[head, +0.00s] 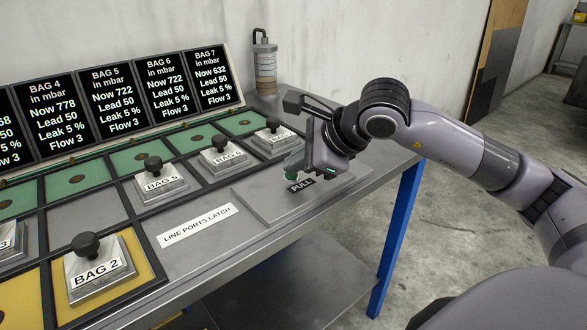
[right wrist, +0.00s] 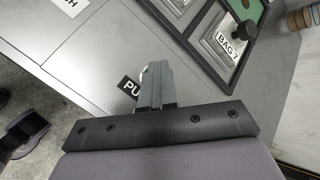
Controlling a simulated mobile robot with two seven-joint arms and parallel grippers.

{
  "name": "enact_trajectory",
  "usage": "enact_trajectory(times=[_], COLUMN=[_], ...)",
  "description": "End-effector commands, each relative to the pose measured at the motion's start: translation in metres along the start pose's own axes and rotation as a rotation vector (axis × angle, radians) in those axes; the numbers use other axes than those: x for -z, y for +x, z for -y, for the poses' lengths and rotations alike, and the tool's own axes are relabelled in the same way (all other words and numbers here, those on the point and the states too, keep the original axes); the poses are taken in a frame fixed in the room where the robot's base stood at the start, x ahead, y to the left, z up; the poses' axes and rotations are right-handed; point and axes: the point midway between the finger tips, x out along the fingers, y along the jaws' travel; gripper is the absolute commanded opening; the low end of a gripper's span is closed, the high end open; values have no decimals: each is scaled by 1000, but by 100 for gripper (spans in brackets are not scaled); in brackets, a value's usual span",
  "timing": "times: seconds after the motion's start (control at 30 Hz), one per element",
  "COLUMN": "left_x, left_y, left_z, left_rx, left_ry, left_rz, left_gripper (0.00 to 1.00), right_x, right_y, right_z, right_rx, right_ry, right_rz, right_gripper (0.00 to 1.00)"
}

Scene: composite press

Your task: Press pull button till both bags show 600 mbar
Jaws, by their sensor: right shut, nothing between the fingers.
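My right gripper (head: 292,172) is shut and empty, fingers pointing down at the plate beside the PULL label (head: 300,186). In the right wrist view its closed fingers (right wrist: 154,78) cover part of that label (right wrist: 127,86). The pull button itself is hidden behind the fingers; I cannot tell whether they touch it. The displays read BAG 4 (head: 56,114) Now 778, BAG 5 (head: 112,101) Now 722, BAG 6 (head: 166,88) Now 722 and BAG 7 (head: 212,77) Now 632. A further display at the left edge is cut off. My left gripper is out of view.
Knobbed plates BAG 7 (head: 275,139), BAG 6 (head: 224,158), BAG 5 (head: 163,184) and BAG 2 (head: 98,268) stand on the metal table. A canister (head: 265,65) stands at the back corner.

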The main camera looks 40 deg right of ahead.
Motion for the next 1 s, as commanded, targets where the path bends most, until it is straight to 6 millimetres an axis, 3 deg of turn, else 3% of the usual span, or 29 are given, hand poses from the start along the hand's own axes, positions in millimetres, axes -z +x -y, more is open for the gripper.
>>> enact_trajectory(times=[0.03,1.0], left_x=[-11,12], left_y=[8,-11], left_z=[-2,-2], left_rx=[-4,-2], left_ry=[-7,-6], left_rz=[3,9], left_gripper=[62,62], right_x=[4,-21], right_y=[4,-22], right_z=[-3,19], right_rx=[-4,0], right_ry=[1,0], right_rz=[-5,1], right_gripper=[0,0])
